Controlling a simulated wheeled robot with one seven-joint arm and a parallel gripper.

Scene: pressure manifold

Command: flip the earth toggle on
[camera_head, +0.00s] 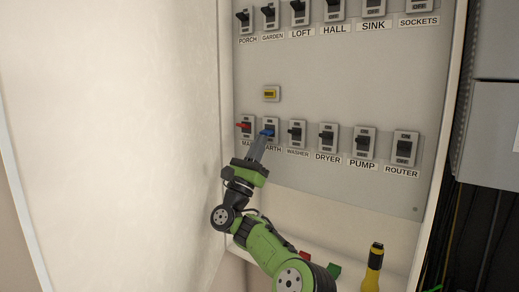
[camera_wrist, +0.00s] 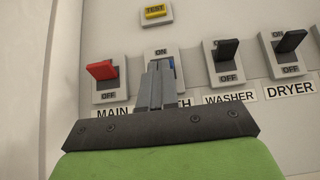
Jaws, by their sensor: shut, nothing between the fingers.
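The earth toggle has a blue lever (camera_head: 267,133) and sits in the lower row between the main and washer toggles. In the wrist view its housing (camera_wrist: 161,52) shows "ON" at the top, and the blue lever is mostly hidden behind my fingers. My gripper (camera_head: 262,139) is shut and empty, with its fingertips right in front of the lever at the lower part of the toggle. I cannot tell whether they touch it. My gripper also shows in the wrist view (camera_wrist: 160,70). The lever's exact position is hidden. The label below is partly covered.
The main toggle (camera_wrist: 102,71) with a red lever is close on the left, and the black washer toggle (camera_wrist: 226,50) is close on the right. A yellow TEST button (camera_wrist: 155,12) is above. A yellow-black tool (camera_head: 373,268) stands on the ledge below.

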